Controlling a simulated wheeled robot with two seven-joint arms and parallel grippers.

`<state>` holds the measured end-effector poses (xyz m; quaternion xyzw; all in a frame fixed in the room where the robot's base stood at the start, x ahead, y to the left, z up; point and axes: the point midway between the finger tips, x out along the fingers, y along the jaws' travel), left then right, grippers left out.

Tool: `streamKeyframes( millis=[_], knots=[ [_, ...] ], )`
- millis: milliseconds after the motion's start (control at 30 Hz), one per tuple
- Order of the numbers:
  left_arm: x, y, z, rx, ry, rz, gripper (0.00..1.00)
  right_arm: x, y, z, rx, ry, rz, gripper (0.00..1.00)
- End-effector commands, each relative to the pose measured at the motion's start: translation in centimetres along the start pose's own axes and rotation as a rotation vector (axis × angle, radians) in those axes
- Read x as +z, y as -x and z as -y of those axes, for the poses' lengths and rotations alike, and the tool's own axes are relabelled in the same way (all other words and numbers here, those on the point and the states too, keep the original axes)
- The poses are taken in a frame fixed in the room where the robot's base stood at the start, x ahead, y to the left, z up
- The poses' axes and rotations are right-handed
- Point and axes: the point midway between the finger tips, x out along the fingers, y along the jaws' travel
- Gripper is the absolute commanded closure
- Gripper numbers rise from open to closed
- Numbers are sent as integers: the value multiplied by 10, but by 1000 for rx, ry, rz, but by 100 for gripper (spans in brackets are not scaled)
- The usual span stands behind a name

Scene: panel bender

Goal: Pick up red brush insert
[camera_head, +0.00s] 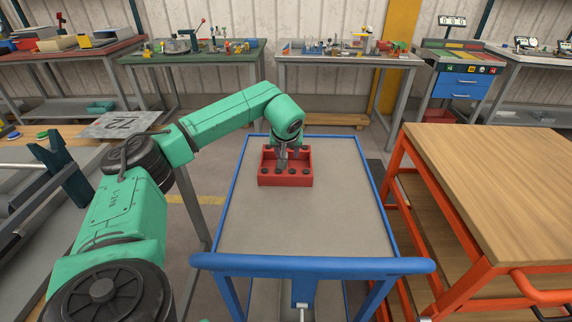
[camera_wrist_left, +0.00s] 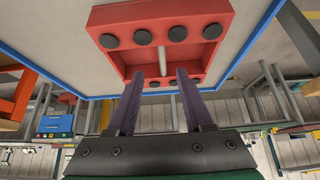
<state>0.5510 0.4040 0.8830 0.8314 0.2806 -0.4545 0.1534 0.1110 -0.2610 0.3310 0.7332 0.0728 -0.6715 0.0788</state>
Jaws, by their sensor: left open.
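The red brush insert (camera_head: 286,181) is a red open box with several dark round discs on its near side, standing on the blue-framed cart's grey top. In the left wrist view the insert (camera_wrist_left: 222,14) fills the top, and a pale rod (camera_wrist_left: 162,60) crosses its hollow. My left gripper (camera_head: 282,160) is over the insert, reaching down into it. In the left wrist view its two dark fingers (camera_wrist_left: 160,76) are apart, one on each side of the pale rod, with gaps on both sides. My right gripper is not in view.
The cart's top (camera_head: 300,220) is otherwise bare, with a raised blue handle bar (camera_head: 312,265) at its near edge. An orange-framed wooden table (camera_head: 500,185) stands close on the right. A grey plate marked 72 (camera_head: 120,124) lies on the left bench. Workbenches line the back wall.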

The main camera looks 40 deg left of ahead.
Motion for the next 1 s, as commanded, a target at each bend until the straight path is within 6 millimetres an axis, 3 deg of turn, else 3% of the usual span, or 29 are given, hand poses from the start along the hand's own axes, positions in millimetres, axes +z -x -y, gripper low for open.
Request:
streamKeyframes(
  millis=[400, 600, 667, 733, 767, 1000],
  knots=[
    [-2, -64, 4, 0, -1, 2, 49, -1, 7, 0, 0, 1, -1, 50],
    [-2, -66, 4, 1, -2, 0, 49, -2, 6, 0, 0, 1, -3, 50],
    [-2, -66, 4, 1, -1, 0, 68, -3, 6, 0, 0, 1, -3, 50],
    [-2, -66, 4, 1, -1, 0, 95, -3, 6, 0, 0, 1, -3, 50],
    [-2, -66, 4, 1, -1, 0, 100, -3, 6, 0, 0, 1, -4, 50],
    [-2, -66, 4, 1, -1, -1, 100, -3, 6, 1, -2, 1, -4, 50]
  ],
)
